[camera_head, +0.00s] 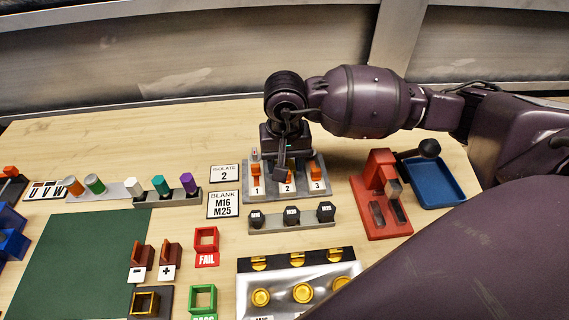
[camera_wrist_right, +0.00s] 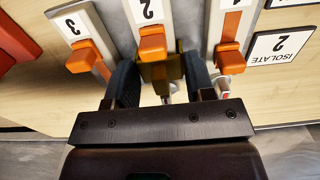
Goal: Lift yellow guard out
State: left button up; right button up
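The switch block (camera_head: 318,193) carries three orange switches marked 1, 2 and 3. My right gripper (camera_wrist_right: 160,82) is over switch 2 (camera_wrist_right: 152,42), pointing down at the block. The yellow guard (camera_wrist_right: 160,72), a see-through piece, is between its fingers by switch 2. In the head view my right gripper (camera_head: 284,168) hides the guard and part of switch 2. My left gripper is not in view.
A row of black plugs (camera_head: 291,217) stands just in front of the block. A red fixture (camera_head: 380,195) and a blue tray (camera_head: 432,183) stand to its right. Label cards (camera_head: 224,172) lie to its left. A green mat (camera_head: 75,265) has bare room at the left.

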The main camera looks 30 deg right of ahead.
jog(key=shift+c, duration=1.2)
notch_tip(320, 180, up, 20)
jog(key=p, duration=0.2)
